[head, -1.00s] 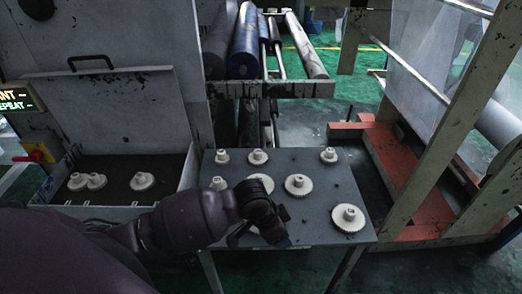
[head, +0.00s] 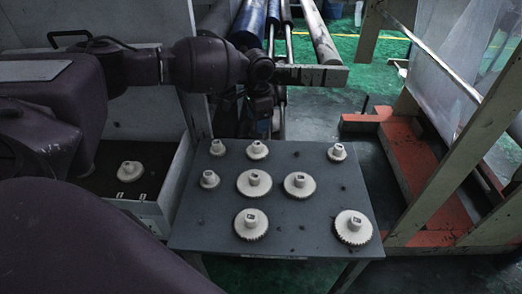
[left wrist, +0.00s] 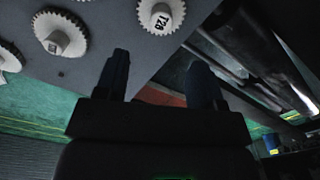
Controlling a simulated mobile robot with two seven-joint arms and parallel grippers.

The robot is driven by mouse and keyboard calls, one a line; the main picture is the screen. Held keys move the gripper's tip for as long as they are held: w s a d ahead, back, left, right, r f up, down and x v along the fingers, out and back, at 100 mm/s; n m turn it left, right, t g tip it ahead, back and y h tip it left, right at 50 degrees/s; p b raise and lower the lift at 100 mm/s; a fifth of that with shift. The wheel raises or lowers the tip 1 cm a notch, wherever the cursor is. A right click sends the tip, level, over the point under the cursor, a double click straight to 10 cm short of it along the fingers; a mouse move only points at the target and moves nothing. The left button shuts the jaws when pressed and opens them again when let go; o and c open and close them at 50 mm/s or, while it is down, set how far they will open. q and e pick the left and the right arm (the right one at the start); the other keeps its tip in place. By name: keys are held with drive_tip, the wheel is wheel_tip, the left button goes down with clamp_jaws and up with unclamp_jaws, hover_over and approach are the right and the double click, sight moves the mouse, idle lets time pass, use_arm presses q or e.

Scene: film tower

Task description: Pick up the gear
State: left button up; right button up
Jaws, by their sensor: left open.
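Several off-white gears with raised hubs stand on a grey table. They include a large gear at the front right (head: 353,228), a front middle gear (head: 250,225), two mid-table gears (head: 254,183) (head: 299,185) and smaller ones behind, such as a back right gear (head: 337,152). My left gripper (head: 259,122) is over the table's far edge, behind the gears. In the left wrist view its two dark fingers (left wrist: 160,78) are apart with nothing between them. A gear with a marked hub (left wrist: 161,16) and a toothed gear (left wrist: 59,34) lie beyond the fingers. My right gripper is not in view.
The grey table (head: 320,210) has bare room between the gears. Rollers (head: 322,38) stand behind the table. An orange-and-beige frame (head: 425,190) stands at right.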

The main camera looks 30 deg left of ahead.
sight(258, 143)
use_arm(q)
wheel_tip(258, 143, down, 11)
drive_tip(key=shift+a+r+b, duration=0.1)
drive_tip(key=shift+r+b, duration=0.1)
drive_tip(key=shift+b, duration=0.65)
drive_tip(key=shift+c, duration=0.4)
drive_tip(key=c, duration=0.9)
